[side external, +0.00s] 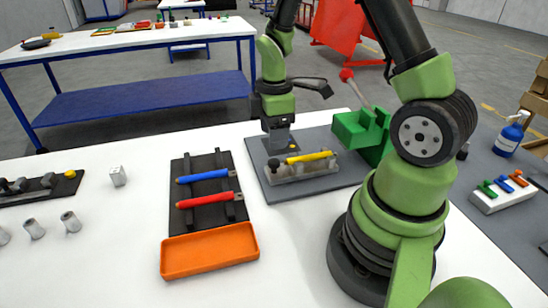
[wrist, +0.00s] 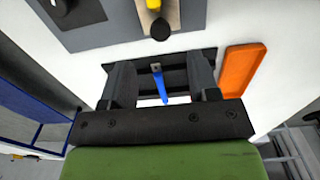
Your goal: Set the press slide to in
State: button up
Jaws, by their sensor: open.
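The green press (side external: 365,130) with a red-knobbed lever (side external: 347,75) stands on a grey plate (side external: 322,189). What looks like its slide, a pale bar (side external: 300,173), sticks out to the left of the press. It has a black knob (side external: 274,163) at its left end, and a yellow-handled piece (side external: 309,157) lies on it. In the wrist view the knob (wrist: 160,28) is at the top, beyond the fingers. My gripper (side external: 278,149) points down close to the knob; contact cannot be told. Its fingers (wrist: 160,78) are apart with nothing held between them.
A black rack (side external: 179,219) holds a blue tool (side external: 203,176) and a red tool (side external: 206,200), with an orange tray (side external: 209,251) in front. A white block with coloured levers (side external: 503,192) and a blue bottle (side external: 510,135) are at right. Small grey parts (side external: 70,222) stand at left.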

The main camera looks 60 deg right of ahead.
aim_at(274, 161)
notch_tip(274, 161, down, 7)
jog(key=shift+f, duration=0.1)
dwell(0.3)
